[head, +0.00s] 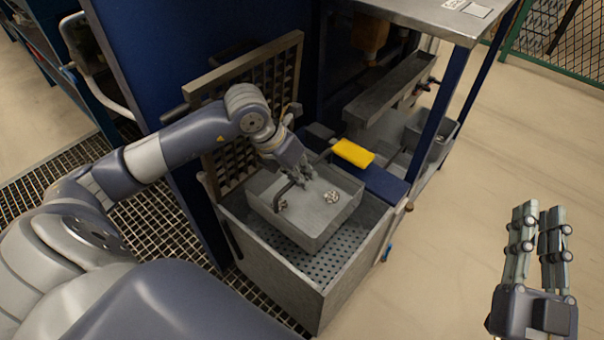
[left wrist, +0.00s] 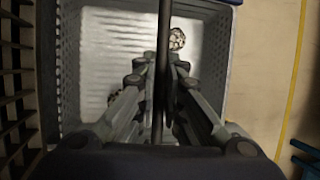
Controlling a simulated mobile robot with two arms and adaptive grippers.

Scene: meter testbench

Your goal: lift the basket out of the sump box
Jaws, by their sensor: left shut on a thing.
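The grey basket (head: 328,227) is a shallow rectangular tray with a dark bar handle across it. Its pale floor also shows in the left wrist view (left wrist: 212,75). It stands within the open top of the grey sump box (head: 315,290), over a perforated plate; I cannot tell whether it touches that plate. My left gripper (head: 297,172) is shut on the handle (left wrist: 162,70) above the basket, and its fingers close around the bar in the left wrist view. My right gripper (head: 538,215) is empty at the lower right, fingers apart with a narrow gap.
A small round metallic part (head: 331,196) lies in the basket. A yellow object (head: 352,153) lies on the dark blue ledge (head: 383,184) behind it. A lattice panel (head: 240,105) stands beside the box at left. The floor on the right is clear.

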